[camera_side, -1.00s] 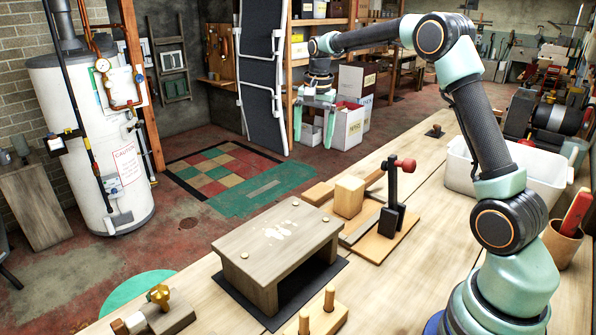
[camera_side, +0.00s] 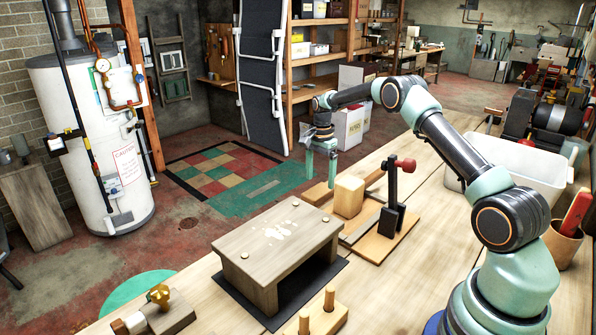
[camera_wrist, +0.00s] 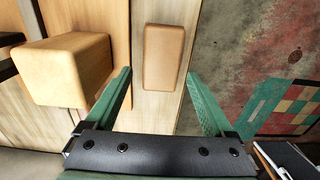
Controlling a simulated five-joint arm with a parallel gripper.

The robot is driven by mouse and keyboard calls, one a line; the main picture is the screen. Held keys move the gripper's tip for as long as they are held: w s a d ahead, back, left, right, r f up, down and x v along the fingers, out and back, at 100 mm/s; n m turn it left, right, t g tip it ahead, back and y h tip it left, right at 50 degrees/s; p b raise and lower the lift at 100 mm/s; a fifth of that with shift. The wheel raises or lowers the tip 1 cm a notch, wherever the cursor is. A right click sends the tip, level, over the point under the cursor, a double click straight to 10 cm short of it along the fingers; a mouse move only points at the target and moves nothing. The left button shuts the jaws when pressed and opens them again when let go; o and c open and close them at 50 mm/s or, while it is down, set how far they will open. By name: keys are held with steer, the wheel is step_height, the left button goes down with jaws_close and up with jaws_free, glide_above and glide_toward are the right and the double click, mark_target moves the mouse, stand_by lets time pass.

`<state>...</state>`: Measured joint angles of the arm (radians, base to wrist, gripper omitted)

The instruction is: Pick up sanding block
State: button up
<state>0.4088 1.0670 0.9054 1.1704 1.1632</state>
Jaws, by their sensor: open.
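The sanding block, which I take to be the low tan block with rounded edges (camera_side: 317,194), lies flat near the far edge of the bench in the side view. In the wrist view the block (camera_wrist: 163,57) lies on the pale bench top, beyond and between my fingers. My gripper (camera_side: 320,178) is open, its green fingers pointing down above the block. In the wrist view my gripper (camera_wrist: 158,73) has a finger on each side of the block and holds nothing. I cannot tell the exact height gap.
A larger wooden cube (camera_side: 349,195) stands close beside the block; it also shows in the wrist view (camera_wrist: 65,70). A black clamp stand with a red knob (camera_side: 397,200) is nearby. A low wooden table-like stand (camera_side: 277,240) is in front. Floor lies beyond the bench edge.

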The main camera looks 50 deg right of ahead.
mark_target(318, 190)
steer(key=shift+w+a+f, duration=0.1)
steer(key=shift+f, duration=1.3)
steer(key=shift+a+f, duration=0.1)
steer(key=shift+f, duration=1.25)
steer(key=c, duration=1.2)
steer(key=shift+r, duration=0.15)
step_height(318, 190, up, 20)
steer(key=shift+f, duration=0.1)
